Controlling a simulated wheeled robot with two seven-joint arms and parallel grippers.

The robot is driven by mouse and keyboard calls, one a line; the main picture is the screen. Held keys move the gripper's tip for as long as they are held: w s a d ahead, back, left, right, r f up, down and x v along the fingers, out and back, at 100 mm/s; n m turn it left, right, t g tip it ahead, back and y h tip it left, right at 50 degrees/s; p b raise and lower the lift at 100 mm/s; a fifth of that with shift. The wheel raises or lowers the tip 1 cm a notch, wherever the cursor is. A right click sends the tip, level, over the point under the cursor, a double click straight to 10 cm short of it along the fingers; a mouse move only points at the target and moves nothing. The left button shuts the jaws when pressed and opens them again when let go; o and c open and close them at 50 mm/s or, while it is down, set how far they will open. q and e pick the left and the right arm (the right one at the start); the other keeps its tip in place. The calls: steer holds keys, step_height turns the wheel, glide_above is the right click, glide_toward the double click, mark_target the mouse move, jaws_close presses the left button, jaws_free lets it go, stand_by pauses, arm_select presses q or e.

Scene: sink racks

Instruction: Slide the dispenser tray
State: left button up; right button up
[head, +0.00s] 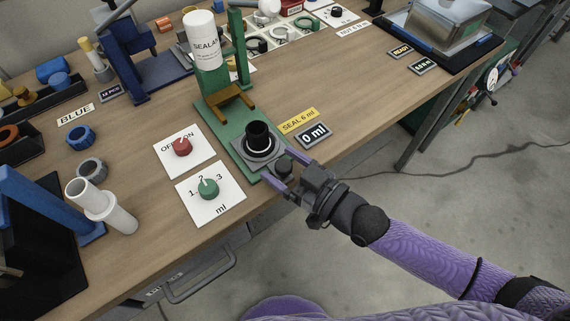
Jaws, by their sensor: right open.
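The dispenser tray (243,145) is a grey square plate at the front end of the green dispenser base (217,117). A black cylindrical part (258,137) with a pale lower ring stands upright on it. A dark round knob (284,164) sits at the tray's front edge. My right gripper (277,168) is open, with its purple fingers on either side of the knob. Whether the fingers touch it I cannot tell. A white sealant bottle (203,42) stands upright in the dispenser above a brown bracket (232,99). My left gripper is not in view.
A red dial (183,147) and a green dial (208,187) sit on white cards left of the tray. A display (314,135) reads "0 ml" beside a yellow "SEAL 6 ml" label (298,120).

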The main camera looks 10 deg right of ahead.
jaws_close()
stand_by(1.3)
